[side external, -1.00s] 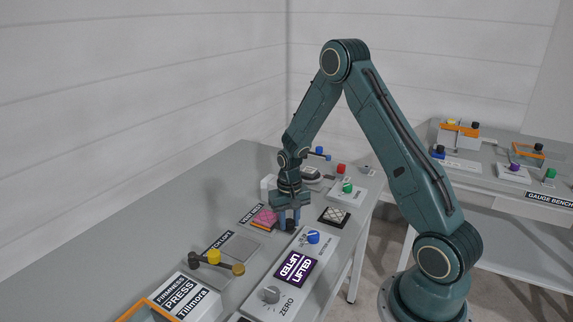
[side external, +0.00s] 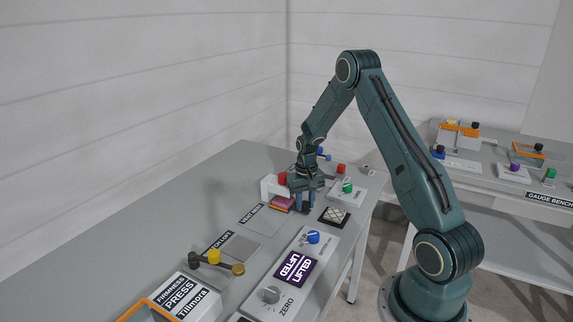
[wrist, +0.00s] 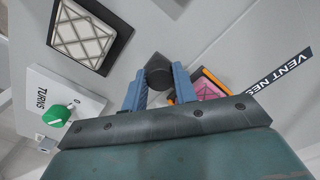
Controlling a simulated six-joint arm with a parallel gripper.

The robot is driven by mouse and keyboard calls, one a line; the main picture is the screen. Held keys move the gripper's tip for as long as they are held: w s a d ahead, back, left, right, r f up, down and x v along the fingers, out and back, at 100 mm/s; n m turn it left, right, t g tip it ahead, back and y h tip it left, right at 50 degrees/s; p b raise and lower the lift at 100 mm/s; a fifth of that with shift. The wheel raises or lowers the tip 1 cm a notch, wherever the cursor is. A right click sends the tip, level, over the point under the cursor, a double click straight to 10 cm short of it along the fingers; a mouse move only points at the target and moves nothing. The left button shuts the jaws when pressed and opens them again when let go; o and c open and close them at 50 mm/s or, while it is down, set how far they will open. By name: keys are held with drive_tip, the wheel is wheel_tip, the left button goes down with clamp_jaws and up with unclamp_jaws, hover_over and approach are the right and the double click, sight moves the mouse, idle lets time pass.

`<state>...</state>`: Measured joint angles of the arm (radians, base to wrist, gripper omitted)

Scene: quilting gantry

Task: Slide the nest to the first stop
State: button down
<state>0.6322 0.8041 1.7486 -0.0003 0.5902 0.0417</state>
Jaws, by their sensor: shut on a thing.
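The nest (side external: 281,204) is a small orange-edged carriage with a pink pad on it. In the side view it lies just left of my gripper (side external: 306,208), in front of a white block. In the wrist view part of the nest (wrist: 207,88) shows behind the right finger. My gripper (wrist: 157,88) has its two blue fingers on either side of a black knob (wrist: 158,68), shut on it. I cannot tell whether the nest touches the white block, and no marked stop is readable.
The white block (side external: 267,187) stands behind the nest. The VENT NEST plate (side external: 262,220) is bare. A black-framed quilted pad (side external: 334,216) lies right of my gripper. A panel with a green knob (side external: 347,188) stands behind it.

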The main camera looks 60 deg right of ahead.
drive_tip(key=c, duration=1.1)
unclamp_jaws()
drive_tip(key=shift+r, duration=0.1)
wheel_tip(320, 180, up, 14)
